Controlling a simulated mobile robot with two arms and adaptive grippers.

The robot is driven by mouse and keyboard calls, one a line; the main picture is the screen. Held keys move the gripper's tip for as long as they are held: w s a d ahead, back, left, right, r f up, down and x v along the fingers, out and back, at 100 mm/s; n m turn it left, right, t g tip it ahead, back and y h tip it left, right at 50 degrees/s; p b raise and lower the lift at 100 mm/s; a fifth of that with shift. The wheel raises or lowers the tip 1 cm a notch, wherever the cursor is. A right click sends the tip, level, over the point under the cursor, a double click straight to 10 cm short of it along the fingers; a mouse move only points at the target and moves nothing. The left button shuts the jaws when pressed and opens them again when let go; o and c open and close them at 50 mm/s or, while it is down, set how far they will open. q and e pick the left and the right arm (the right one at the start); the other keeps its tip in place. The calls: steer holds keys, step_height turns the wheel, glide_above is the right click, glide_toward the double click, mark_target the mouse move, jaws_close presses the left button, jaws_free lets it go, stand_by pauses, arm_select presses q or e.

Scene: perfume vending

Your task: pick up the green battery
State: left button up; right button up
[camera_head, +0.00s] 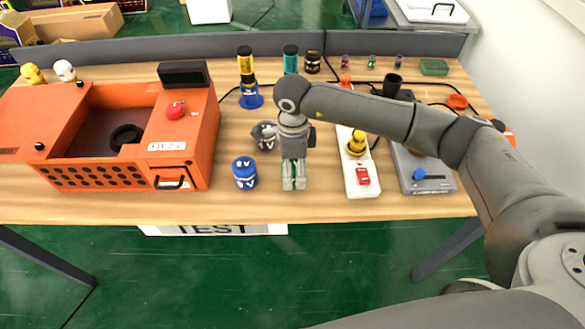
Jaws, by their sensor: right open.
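The green battery (293,173) stands on the wooden table near its front edge. Only narrow green parts of it show, as my right gripper covers most of it. My right gripper (293,184) points down from above, its grey fingers on either side of the battery. The jaws are open; whether they touch it I cannot tell. My left gripper is not in view.
A blue battery (244,173) stands close on the left, with a grey one (264,136) behind. A large orange machine (190,139) fills the table's left. A white power strip (356,163) and a grey scale (423,167) lie to the right.

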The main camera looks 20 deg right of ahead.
step_height(320, 180, down, 2)
steer(key=shift+f+p, duration=0.1)
steer(key=shift+p, duration=0.2)
steer(key=shift+f, duration=0.45)
steer(key=c, duration=1.3)
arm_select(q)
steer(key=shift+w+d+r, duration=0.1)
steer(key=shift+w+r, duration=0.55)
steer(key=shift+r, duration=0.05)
arm_select(e)
steer(key=shift+c, duration=0.4)
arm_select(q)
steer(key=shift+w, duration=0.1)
